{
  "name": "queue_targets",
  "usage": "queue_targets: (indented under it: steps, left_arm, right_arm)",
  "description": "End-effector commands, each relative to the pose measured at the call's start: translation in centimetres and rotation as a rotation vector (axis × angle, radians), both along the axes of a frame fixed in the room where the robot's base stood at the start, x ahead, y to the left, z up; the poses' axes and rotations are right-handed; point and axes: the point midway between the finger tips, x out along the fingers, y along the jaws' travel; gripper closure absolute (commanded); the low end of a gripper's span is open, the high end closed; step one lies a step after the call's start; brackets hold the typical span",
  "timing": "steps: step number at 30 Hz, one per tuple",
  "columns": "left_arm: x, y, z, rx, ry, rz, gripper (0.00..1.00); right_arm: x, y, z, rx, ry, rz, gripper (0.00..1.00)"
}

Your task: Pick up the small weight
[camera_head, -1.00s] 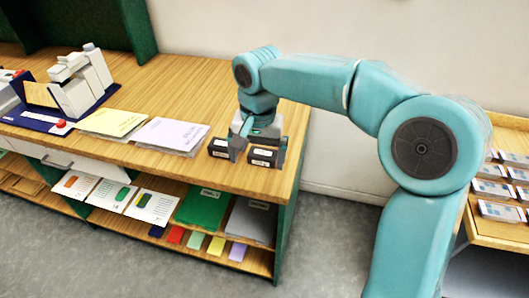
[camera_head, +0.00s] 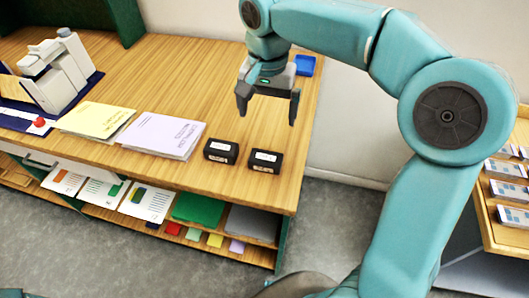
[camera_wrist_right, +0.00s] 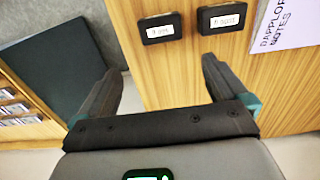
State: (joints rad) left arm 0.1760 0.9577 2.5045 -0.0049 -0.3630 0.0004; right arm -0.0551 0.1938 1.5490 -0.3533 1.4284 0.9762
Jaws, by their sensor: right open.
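Two small black blocks with white labels sit side by side near the front right of the wooden table; either could be the small weight. The left block (camera_head: 221,150) is beside the papers, and the right block (camera_head: 265,161) is nearer the table's right end. In the right wrist view the right block (camera_wrist_right: 160,28) and the left block (camera_wrist_right: 221,17) lie beyond the fingertips. The label writing is too small to read surely. My right gripper (camera_head: 267,112) is open and empty, above the table and behind the blocks. My left gripper is out of view.
A lilac paper stack (camera_head: 165,136) and a yellow one (camera_head: 94,119) lie left of the blocks. A white device (camera_head: 55,75) stands at the far left. A small blue item (camera_head: 305,66) lies at the back right. A second table (camera_head: 490,240) stands at right.

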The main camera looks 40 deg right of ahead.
Motion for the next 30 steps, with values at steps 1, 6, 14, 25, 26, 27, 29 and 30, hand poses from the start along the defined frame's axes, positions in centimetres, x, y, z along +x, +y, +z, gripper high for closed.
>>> queue_targets:
  steps: [1, 6, 14, 25, 26, 27, 29, 30]
  left_arm:
    - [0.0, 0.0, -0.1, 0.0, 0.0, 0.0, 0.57]
    - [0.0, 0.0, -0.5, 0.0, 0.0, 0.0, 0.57]
    - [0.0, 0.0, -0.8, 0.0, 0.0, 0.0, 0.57]
    - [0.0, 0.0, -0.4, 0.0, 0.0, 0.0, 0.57]
    - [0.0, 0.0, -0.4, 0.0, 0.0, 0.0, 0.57]
    - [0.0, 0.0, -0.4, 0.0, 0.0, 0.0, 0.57]
    - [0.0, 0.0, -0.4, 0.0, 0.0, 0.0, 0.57]
    - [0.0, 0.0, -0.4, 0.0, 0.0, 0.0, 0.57]
  right_arm:
    - [-0.2, 0.1, -0.5, 0.0, 0.003, 0.001, 0.0]
    - [-0.6, 0.3, -4.1, 0.0, 0.006, 0.002, 0.0]
    - [-0.7, 0.5, -9.6, 0.0, 0.004, 0.001, 0.0]
    - [-0.4, 0.8, -13.6, 0.0, 0.006, 0.002, 0.0]
    - [-0.4, 0.9, -14.1, 0.001, 0.005, 0.002, 0.0]
    - [-0.3, 0.8, -14.7, 0.0, 0.004, 0.001, 0.0]
    - [-0.3, 0.8, -15.5, 0.0, 0.004, 0.001, 0.0]
    - [-0.2, 0.7, -15.8, -0.001, 0.002, 0.001, 0.0]
